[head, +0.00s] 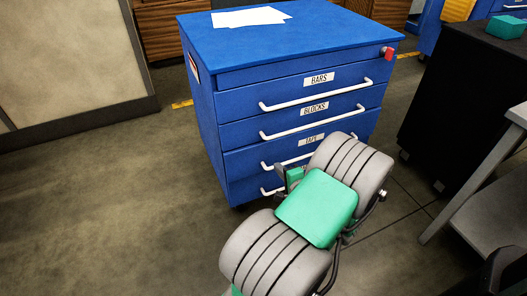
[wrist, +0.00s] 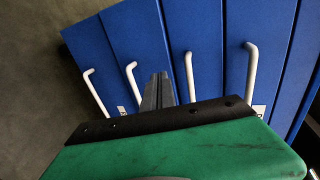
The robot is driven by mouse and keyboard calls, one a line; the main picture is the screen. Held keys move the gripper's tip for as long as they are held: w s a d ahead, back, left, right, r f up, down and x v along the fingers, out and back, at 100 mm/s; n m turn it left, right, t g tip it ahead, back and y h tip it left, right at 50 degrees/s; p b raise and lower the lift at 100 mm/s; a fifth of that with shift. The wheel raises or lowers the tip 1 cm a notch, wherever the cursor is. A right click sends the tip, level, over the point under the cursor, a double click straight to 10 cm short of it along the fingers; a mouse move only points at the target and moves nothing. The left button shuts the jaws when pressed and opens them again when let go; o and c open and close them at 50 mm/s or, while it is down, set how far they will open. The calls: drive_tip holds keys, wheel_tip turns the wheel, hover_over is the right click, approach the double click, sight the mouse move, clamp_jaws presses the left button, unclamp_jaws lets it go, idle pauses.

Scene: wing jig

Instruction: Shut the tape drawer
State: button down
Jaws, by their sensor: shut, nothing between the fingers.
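The tape drawer (head: 240,162) is the third one down in a blue cabinet (head: 204,130), under the BARS and BLOCKS drawers. Its front looks about level with the others; I cannot tell if a small gap is left. Its white handle is partly hidden by my arm in the head view. In the wrist view the cabinet is turned sideways, and the tape drawer seems to be the second strip from the left, with its handle (wrist: 131,78) left of my fingers. My gripper (wrist: 158,80) is shut and empty, in front of that strip; I cannot tell if it touches.
White papers (head: 250,16) lie on the cabinet top, and a red item (head: 389,54) is at its right front corner. A black cabinet (head: 450,100) and a grey table (head: 495,170) stand to the right. A beige panel (head: 65,55) stands at left. The floor in front at left is clear.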

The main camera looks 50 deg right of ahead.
drive_tip(key=b, duration=0.3)
approach(260, 147)
wheel_tip(260, 147, down, 2)
drive_tip(key=w, duration=0.2)
drive_tip(key=w+d, duration=0.1)
drive_tip(key=w+d+b, duration=0.1)
drive_tip(key=w, duration=0.1)
drive_tip(key=shift+w+d, duration=0.1)
drive_tip(key=shift+d, duration=0.15)
drive_tip(key=shift+w+d+r, duration=0.1)
drive_tip(key=shift+w, duration=0.05)
drive_tip(key=shift+w, duration=0.1)
